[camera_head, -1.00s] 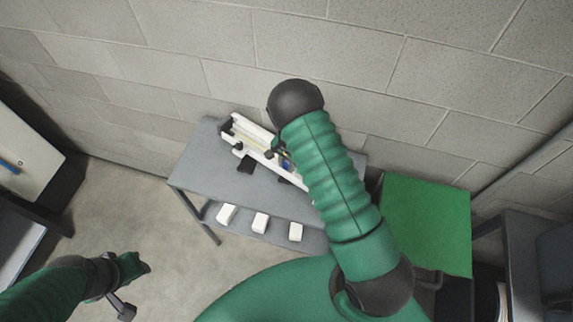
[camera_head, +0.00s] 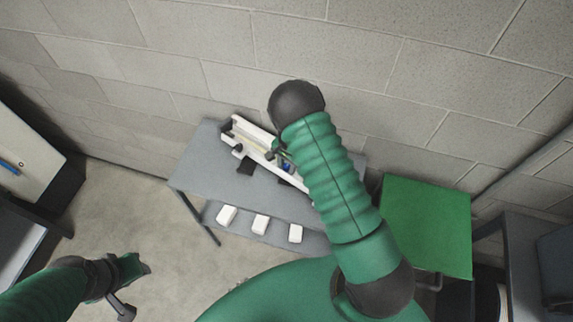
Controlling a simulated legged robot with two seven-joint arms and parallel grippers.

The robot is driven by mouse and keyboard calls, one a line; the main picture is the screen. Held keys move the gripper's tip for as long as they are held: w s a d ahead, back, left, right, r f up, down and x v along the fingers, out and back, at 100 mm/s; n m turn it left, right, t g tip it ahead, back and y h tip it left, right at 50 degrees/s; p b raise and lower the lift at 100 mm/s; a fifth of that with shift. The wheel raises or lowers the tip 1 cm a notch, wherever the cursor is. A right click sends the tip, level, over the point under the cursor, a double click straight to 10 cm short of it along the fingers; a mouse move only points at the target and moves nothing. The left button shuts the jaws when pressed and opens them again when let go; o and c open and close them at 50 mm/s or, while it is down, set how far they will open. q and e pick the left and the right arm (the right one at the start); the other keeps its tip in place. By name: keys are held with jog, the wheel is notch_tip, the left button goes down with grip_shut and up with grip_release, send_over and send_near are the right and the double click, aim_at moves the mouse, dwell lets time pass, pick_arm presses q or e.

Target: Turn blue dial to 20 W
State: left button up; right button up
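A long white device (camera_head: 247,134) lies on the grey table against the wall. A small blue part (camera_head: 287,168), possibly the blue dial, shows near its right portion, partly hidden by my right arm. No scale or marking can be read. My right gripper (camera_head: 277,149) is mostly hidden behind my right arm; a small dark part of it shows at the device, and whether it touches the dial cannot be told.
The grey table (camera_head: 200,168) has a lower shelf with white blocks (camera_head: 261,224). A green panel (camera_head: 428,222) stands right of the table. Another bench (camera_head: 30,150) is at the left edge. Floor between the left bench and table is clear.

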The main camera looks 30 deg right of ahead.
notch_tip(320, 180, up, 17)
jog(key=s+b, duration=0.1)
jog(key=b, duration=0.2)
jog(key=shift+d, duration=0.25)
jog(key=shift+f, duration=0.15)
